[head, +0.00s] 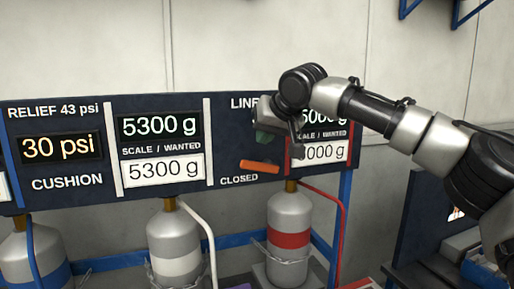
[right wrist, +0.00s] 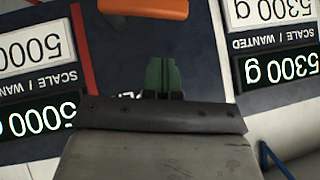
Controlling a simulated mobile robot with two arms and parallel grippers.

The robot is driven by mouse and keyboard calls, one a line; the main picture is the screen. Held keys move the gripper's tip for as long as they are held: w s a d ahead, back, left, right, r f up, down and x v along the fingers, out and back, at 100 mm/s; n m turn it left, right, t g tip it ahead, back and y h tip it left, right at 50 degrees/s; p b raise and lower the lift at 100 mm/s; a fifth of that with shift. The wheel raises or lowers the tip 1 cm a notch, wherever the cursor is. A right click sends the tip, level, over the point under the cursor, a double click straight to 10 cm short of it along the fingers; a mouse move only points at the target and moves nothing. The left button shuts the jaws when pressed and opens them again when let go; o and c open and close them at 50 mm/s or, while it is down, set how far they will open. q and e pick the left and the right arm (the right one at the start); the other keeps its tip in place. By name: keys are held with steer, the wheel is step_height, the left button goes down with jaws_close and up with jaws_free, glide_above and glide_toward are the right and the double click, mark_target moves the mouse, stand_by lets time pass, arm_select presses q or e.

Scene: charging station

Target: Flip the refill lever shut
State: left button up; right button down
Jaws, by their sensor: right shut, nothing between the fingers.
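The orange lever (head: 259,166) is on the dark blue panel, just above and right of the word CLOSED. It lies nearly level, its right end slightly lower. It also shows at the top edge of the right wrist view (right wrist: 145,8), partly cut off. The gripper hides part of the panel lettering after LINE. My left gripper is not in view.
The panel (head: 225,140) carries displays reading 30 psi and 5300 g, and one partly hidden by my arm. Grey cylinders with a blue, a white (head: 178,262) and a red band (head: 290,239) stand below. A red hose (head: 342,225) runs down beside the right cylinder.

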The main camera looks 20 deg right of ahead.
mark_target(260, 167)
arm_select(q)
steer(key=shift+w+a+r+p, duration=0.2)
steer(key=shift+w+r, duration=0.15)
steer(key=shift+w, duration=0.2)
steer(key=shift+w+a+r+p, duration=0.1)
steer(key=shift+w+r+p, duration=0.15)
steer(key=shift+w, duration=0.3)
arm_select(e)
steer(key=f, duration=0.1)
steer(key=a+f, duration=0.1)
steer(key=f, duration=0.2)
steer(key=shift+w+a+f, duration=0.15)
steer(key=shift+w+f, duration=0.2)
steer(key=shift+w, duration=0.05)
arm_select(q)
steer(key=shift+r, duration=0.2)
arm_select(e)
steer(key=shift+a, duration=0.1)
